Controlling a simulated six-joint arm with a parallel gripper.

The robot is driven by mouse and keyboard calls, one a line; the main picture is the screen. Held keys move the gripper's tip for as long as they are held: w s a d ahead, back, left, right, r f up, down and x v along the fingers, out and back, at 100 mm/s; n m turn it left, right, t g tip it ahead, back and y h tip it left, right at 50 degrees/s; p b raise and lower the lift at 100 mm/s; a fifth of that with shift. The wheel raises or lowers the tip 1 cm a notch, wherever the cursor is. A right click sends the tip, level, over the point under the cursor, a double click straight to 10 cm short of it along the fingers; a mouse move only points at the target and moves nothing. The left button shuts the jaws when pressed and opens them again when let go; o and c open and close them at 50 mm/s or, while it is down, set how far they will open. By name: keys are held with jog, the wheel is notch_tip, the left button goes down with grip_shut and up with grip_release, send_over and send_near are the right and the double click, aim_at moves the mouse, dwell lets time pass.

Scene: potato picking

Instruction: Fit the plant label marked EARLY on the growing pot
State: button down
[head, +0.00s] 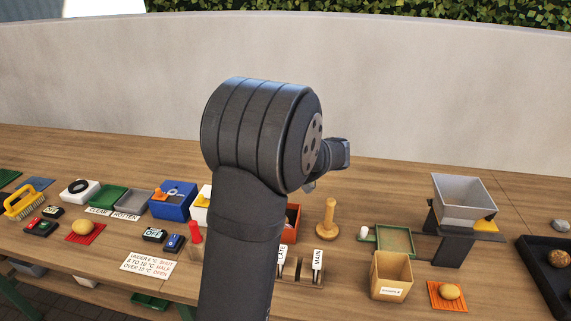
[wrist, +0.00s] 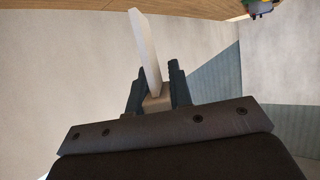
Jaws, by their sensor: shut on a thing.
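My gripper (wrist: 158,90) is shut on a pale plant label (wrist: 147,48), a thin flat strip with a block-like foot between the fingers. No marking on it is readable in the wrist view. In the head view the gripper and label are hidden behind my arm. A tan square open-topped pot (head: 391,270), probably the growing pot, stands on the table at right of centre, with a small white tag on its front. The label marked MAIN (head: 318,262) stands upright in a wooden rack (head: 302,279). Another label (head: 281,261), partly hidden by my arm, stands beside it.
A wooden peg (head: 327,219) and a green tray (head: 394,240) stand behind the pot. A grey hopper (head: 463,198) is at right. A potato on an orange mat (head: 436,297) lies right of the pot. A dark tray (head: 543,273) is at the right edge.

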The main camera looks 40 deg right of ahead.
notch_tip(320, 180, down, 7)
jog(key=d+n+g+y, duration=0.1)
jog(key=n+g+y, duration=0.2)
jog(key=n+y, duration=0.3)
jog(key=shift+g, duration=0.3)
jog(key=shift+d, duration=0.15)
jog(key=shift+w+f, duration=0.1)
jog(key=shift+f, duration=2.8)
jog(key=shift+f, duration=1.4)
jog(key=c, duration=1.2)
grip_release()
